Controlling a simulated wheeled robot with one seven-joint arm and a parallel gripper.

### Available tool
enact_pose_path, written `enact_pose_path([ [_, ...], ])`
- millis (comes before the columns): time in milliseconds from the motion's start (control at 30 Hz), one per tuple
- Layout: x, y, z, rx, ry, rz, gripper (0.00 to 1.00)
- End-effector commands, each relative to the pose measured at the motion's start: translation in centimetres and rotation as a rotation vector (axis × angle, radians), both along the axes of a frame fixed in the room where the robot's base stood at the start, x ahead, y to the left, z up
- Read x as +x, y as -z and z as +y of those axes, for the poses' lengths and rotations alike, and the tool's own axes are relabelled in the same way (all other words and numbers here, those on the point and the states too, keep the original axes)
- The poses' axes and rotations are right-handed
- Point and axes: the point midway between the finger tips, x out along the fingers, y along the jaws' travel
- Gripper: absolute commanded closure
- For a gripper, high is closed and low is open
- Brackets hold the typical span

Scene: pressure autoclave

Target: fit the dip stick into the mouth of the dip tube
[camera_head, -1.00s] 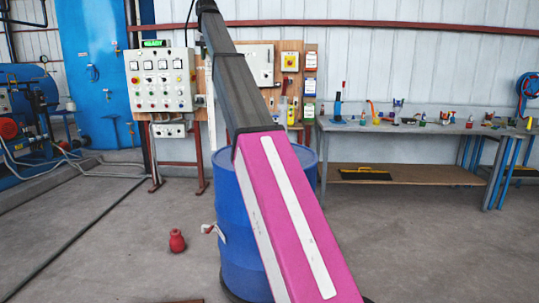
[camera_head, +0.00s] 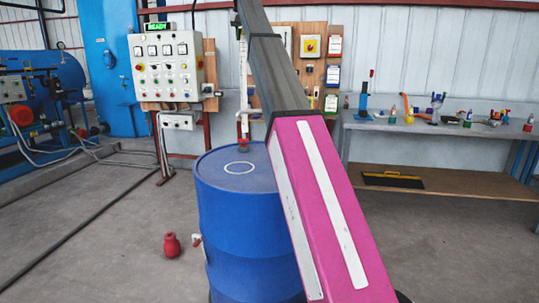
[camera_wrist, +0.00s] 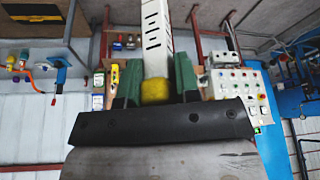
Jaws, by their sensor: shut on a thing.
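In the wrist view the dip stick (camera_wrist: 156,35) is a flat white strip with black marks and a yellow end (camera_wrist: 155,90). My gripper (camera_wrist: 155,82) is shut on it near the yellow end, with green fingers on both sides. The stick runs up out of the top of the wrist view, so its far end is out of sight.
A blue drum (camera_head: 245,230) stands in front, partly behind my pink arm. A control panel (camera_head: 167,68) and a wooden board (camera_head: 312,40) are behind it. A bench (camera_head: 440,127) with small items is at right. A red bulb (camera_head: 171,245) lies on the clear floor at left.

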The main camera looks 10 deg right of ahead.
Motion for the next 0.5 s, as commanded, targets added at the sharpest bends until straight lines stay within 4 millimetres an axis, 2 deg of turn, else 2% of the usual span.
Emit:
enact_pose_path([
  [267, -0.6, 0.5, -0.6, 0.000, 0.001, 0.000, 1.00],
  [500, -3.1, 3.3, -4.3, 0.000, 0.002, -0.001, 1.00],
])
